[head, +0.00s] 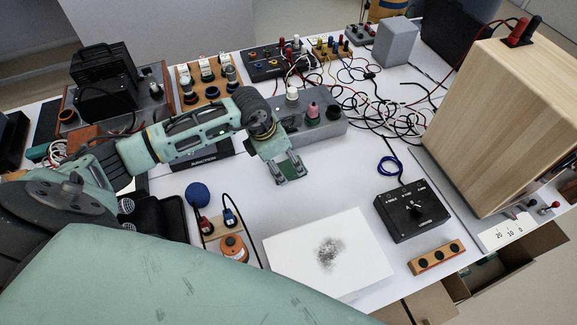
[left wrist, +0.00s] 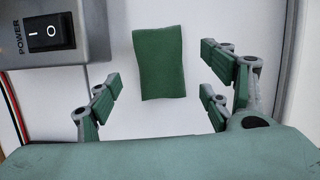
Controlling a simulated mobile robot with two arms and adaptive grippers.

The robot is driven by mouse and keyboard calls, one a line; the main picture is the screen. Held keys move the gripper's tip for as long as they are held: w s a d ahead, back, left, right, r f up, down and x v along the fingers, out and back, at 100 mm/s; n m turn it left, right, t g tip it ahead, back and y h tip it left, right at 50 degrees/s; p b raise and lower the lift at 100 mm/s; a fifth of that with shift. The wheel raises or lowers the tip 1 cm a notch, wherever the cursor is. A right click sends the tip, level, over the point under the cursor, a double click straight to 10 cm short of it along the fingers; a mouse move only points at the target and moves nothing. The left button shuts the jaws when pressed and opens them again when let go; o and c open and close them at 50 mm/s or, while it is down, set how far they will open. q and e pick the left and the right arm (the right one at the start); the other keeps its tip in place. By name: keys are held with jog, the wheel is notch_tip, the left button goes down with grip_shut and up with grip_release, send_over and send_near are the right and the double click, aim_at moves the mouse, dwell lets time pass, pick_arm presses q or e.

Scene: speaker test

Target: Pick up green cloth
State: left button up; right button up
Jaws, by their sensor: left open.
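The green cloth (left wrist: 160,62) is a small dark green rectangle lying flat on the white table, seen in the left wrist view. My left gripper (left wrist: 160,92) is open, with its green-padded fingers on either side of the cloth's near end and apart from it. In the head view my left gripper (head: 288,172) points down at the middle of the table, and the cloth cannot be told apart from the green fingers there. How high the fingers are above the table is hard to tell. My right gripper is not in view.
A grey box (head: 318,128) with knobs stands just behind the gripper; its power switch (left wrist: 50,36) shows in the left wrist view. Tangled cables (head: 375,100) lie behind right. A black box (head: 411,212), white board (head: 330,255) and wooden speaker (head: 510,120) stand to the right and front.

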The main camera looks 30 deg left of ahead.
aim_at(288, 167)
pick_arm(q)
jog(key=x, duration=0.2)
jog(key=shift+w+d+f, duration=0.1)
jog(key=shift+d+f, duration=0.05)
jog(key=shift+f, duration=0.55)
jog(key=shift+w, duration=0.1)
jog(key=c, duration=1)
jog(key=shift+c, duration=0.2)
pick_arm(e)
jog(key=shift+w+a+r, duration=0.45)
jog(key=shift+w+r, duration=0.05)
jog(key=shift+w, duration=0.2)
pick_arm(q)
jog(key=shift+r, duration=0.15)
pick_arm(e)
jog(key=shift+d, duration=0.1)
